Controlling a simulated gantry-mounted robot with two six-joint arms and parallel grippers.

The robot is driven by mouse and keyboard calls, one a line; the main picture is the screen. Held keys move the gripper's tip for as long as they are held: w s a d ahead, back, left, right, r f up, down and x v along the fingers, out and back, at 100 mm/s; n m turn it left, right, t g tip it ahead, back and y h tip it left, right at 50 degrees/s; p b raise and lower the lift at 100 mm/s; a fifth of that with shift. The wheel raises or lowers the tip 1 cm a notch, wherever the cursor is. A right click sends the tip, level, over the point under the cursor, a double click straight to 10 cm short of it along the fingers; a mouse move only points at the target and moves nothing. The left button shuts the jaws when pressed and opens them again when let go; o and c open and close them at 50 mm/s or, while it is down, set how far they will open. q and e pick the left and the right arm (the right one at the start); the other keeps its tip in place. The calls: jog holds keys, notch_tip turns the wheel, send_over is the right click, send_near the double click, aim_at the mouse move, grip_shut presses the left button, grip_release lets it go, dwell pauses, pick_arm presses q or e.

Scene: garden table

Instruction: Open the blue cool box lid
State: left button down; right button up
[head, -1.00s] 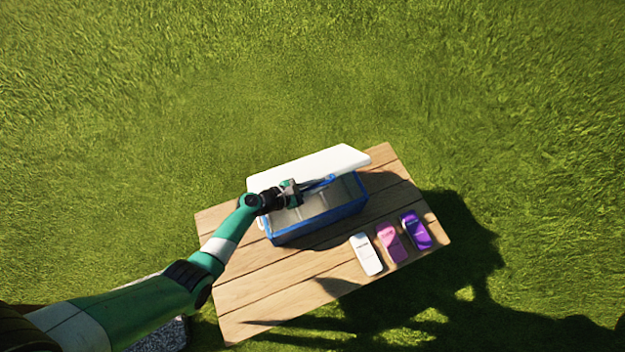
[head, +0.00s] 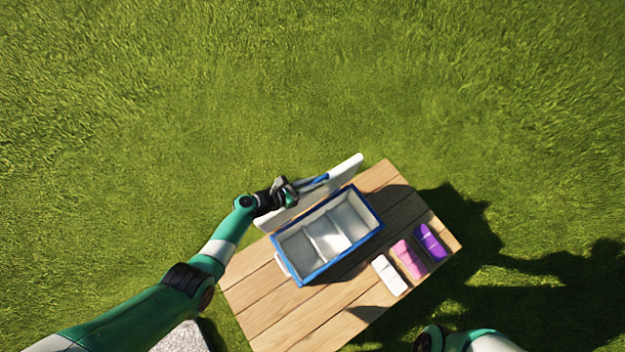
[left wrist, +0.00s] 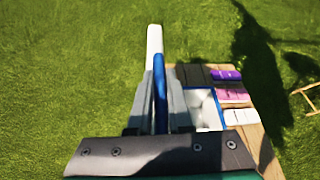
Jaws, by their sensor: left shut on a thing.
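The blue cool box (head: 312,270) stands on the wooden table, with its pale inside and divider in plain view. Its white lid (head: 350,170) stands steeply raised along the box's far side. My left gripper (head: 298,187) is shut on the blue handle (head: 317,180) of the lid. In the left wrist view, the handle (left wrist: 160,88) runs between the fingers, with the lid (left wrist: 154,45) seen edge-on beside it and the open box (left wrist: 203,105) to the right. My right gripper is not in view; only part of my right arm shows at the bottom.
A white packet (head: 389,276), a pink packet (head: 408,259) and a purple packet (head: 430,242) lie in a row right of the box on the table (head: 270,318). Grass surrounds the table. The table's front part is clear.

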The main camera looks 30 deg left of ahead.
pick_arm(q)
jog(key=shift+w+a, duration=0.1)
jog(key=shift+a, duration=0.2)
jog(key=shift+f, duration=0.1)
jog(key=c, duration=1.1)
grip_release()
jog(key=shift+d, duration=0.1)
jog(key=p+v, duration=0.5)
jog(key=v, duration=0.6)
jog(key=shift+s+a, duration=0.2)
jog(key=shift+s, duration=0.15)
jog(key=shift+d, duration=0.1)
